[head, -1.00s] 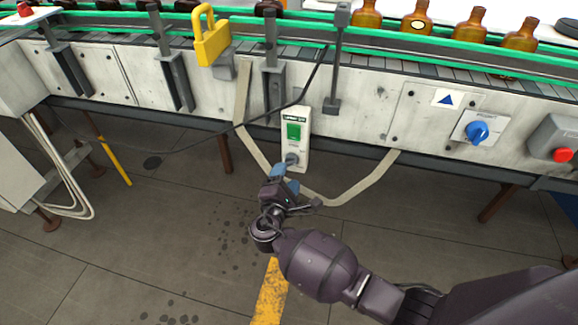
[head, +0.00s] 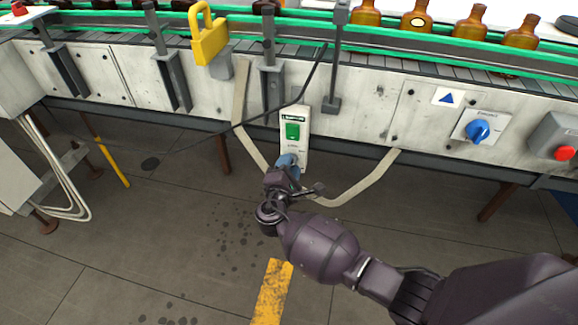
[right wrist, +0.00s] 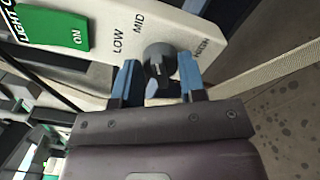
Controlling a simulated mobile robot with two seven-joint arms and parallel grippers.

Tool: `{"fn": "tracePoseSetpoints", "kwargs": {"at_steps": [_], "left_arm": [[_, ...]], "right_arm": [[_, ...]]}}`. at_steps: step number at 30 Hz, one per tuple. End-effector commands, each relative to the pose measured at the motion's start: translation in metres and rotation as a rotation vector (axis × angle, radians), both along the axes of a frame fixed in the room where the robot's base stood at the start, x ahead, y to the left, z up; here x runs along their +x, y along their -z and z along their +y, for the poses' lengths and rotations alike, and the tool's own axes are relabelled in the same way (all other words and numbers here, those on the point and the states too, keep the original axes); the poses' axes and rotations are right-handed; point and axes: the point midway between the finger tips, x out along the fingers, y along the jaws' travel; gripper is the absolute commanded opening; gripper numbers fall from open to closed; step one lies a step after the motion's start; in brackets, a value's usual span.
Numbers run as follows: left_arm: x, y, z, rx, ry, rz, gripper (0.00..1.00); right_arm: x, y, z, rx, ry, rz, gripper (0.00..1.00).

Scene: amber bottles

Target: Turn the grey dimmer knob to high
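My right gripper (right wrist: 158,72) is open, with one blue finger on each side of the knob. I cannot tell whether either finger touches it. In the head view, my right gripper (head: 287,161) is at the lower end of the panel (head: 301,153) and hides the knob. My left gripper is in neither view.
A green ON switch (head: 292,131) is above the knob on the panel. A blue rotary switch (head: 478,131) and a red button (head: 564,153) are to the right. A yellow padlock (head: 210,38) hangs up left.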

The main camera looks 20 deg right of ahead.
Motion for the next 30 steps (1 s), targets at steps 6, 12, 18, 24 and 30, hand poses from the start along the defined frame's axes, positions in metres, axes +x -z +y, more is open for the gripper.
{"fn": "tracePoseSetpoints", "kwargs": {"at_steps": [6,12,18,24,30], "left_arm": [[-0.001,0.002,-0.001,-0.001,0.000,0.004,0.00],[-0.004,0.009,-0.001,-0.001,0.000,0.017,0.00],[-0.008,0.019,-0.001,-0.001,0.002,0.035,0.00],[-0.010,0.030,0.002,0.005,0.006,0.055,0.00],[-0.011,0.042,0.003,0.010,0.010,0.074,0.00]], "right_arm": [[0.000,0.001,0.000,0.007,0.001,-0.004,0.14],[-0.001,0.003,0.000,0.057,0.002,-0.035,0.14],[-0.001,0.006,0.000,0.168,0.002,-0.108,0.14],[-0.002,0.009,0.000,0.320,0.003,-0.208,0.14],[-0.002,0.010,0.000,0.478,0.005,-0.314,0.14]]}}
